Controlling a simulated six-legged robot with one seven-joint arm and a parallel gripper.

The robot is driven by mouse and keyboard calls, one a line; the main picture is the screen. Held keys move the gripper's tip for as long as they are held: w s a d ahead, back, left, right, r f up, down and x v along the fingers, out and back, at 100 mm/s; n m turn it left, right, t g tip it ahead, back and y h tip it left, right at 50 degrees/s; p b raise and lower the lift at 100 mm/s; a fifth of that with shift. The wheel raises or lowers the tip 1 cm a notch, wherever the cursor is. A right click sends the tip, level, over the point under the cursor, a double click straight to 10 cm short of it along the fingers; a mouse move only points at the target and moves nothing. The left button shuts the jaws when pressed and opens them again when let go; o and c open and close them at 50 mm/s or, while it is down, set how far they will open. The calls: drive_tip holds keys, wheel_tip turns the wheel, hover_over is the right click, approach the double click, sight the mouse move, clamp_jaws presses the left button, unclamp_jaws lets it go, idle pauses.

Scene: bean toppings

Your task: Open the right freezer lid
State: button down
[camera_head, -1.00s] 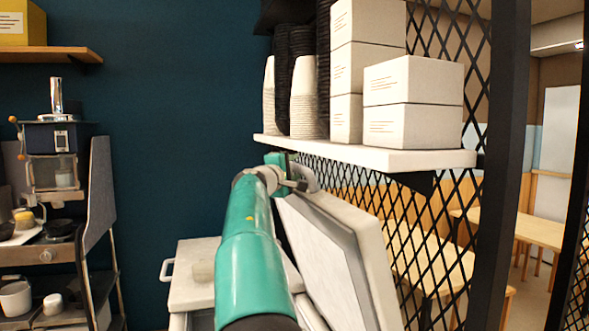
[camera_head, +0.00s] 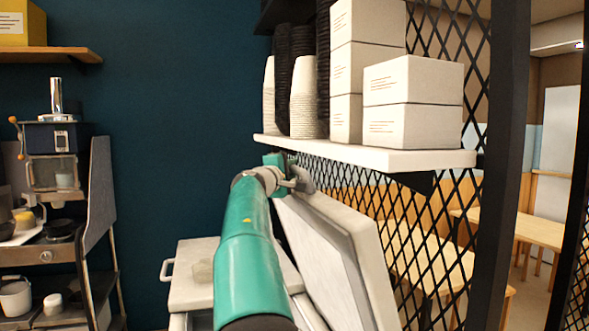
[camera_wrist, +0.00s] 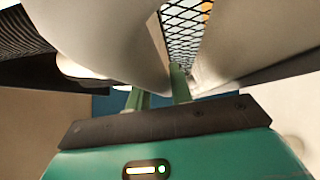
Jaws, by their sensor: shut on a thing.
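The right freezer lid (camera_head: 345,245) stands raised and tilted, its pale inner face and grey seal showing in the head view. My gripper (camera_head: 298,182) is at the lid's upper end, just under the wall shelf. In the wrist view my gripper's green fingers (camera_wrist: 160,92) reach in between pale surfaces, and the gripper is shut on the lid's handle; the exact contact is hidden. My arm covers part of the freezer.
A white shelf (camera_head: 400,158) with stacked boxes (camera_head: 410,105) and cups (camera_head: 303,100) is close above my gripper. A black mesh partition (camera_head: 440,235) stands right behind the raised lid. A coffee cart (camera_head: 50,215) is at the left.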

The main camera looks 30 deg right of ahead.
drive_tip(key=w+a+f, duration=0.1)
drive_tip(key=a+f, duration=0.2)
drive_tip(key=a, duration=0.3)
drive_tip(key=w+a+f+n, duration=0.1)
drive_tip(key=w+a+f, duration=0.1)
drive_tip(key=a, duration=0.5)
drive_tip(key=shift+w+f+h, duration=0.25)
drive_tip(key=shift+f+h, duration=0.15)
drive_tip(key=shift+f, duration=0.2)
drive_tip(key=c, duration=1.3)
unclamp_jaws()
drive_tip(key=shift+c, duration=0.2)
drive_tip(key=shift+o, duration=0.4)
drive_tip(key=shift+r, duration=0.1)
drive_tip(key=shift+t, duration=0.3)
drive_tip(key=v, duration=1.3)
drive_tip(key=shift+s+a, duration=0.25)
drive_tip(key=shift+a, duration=0.1)
